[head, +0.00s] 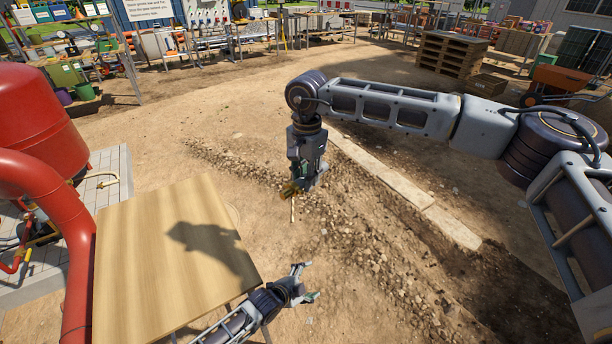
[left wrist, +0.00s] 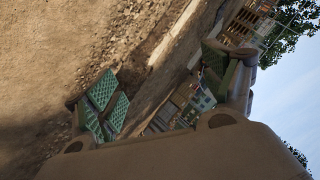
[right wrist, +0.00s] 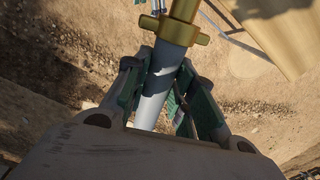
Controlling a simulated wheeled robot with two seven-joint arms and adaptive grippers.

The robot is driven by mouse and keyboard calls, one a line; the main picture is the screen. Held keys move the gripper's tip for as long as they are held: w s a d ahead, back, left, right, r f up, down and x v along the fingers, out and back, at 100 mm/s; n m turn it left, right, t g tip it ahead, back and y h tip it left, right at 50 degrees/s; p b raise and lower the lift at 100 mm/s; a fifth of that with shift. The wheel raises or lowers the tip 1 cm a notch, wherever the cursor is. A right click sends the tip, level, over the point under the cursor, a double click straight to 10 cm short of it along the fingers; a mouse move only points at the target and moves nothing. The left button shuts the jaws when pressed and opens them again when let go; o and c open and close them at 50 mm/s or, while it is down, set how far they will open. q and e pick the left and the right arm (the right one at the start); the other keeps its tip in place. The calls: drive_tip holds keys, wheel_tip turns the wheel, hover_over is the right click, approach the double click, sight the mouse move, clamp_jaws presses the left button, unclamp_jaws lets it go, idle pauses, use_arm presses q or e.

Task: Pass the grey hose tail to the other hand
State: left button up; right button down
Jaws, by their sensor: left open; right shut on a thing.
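The grey hose tail (right wrist: 159,88) is a smooth grey tube with a brass fitting (right wrist: 182,32) at its far end. My right gripper (right wrist: 163,92) is shut on the grey tube, with green pads on both sides of it. In the head view my right gripper (head: 305,178) hangs above the gravel, and the brass end (head: 290,189) shows at its lower left. My left gripper (head: 307,283) is below it, apart from the hose tail, open and empty. In the left wrist view the two green-padded fingers of my left gripper (left wrist: 163,88) stand wide apart with nothing between them.
A wooden table (head: 165,265) stands at the lower left, beside my left arm. A red tank and pipe (head: 75,240) stand left of it. Shelves, benches and pallets (head: 450,52) line the back. Open dirt and gravel lie under both grippers.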

use_arm(q)
drive_tip(key=s+a+f+n+g+y, duration=0.1)
drive_tip(key=s+a+f+n, duration=0.35)
drive_tip(key=s+f, duration=0.4)
drive_tip(key=s+a+f+n, duration=0.3)
drive_tip(key=s+f+n, duration=0.2)
drive_tip(key=f, duration=0.6)
drive_tip(key=s+a+f+n+g+y, duration=0.25)
drive_tip(key=s+a+f, duration=0.35)
drive_tip(key=a+f, duration=0.35)
drive_tip(key=s+a+f+n+g+y, duration=0.1)
drive_tip(key=s+a+f, duration=0.1)
drive_tip(key=s, duration=0.6)
drive_tip(key=s+a+f+n+g+y, duration=0.1)
drive_tip(key=s+a+f, duration=0.2)
drive_tip(key=s+a, duration=0.2)
drive_tip(key=s+a+f+n+g+y, duration=0.1)
drive_tip(key=s+a+f+g+y, duration=0.1)
drive_tip(key=s, duration=0.9)
drive_tip(key=shift+a+f, duration=0.35)
drive_tip(key=shift+a, duration=0.35)
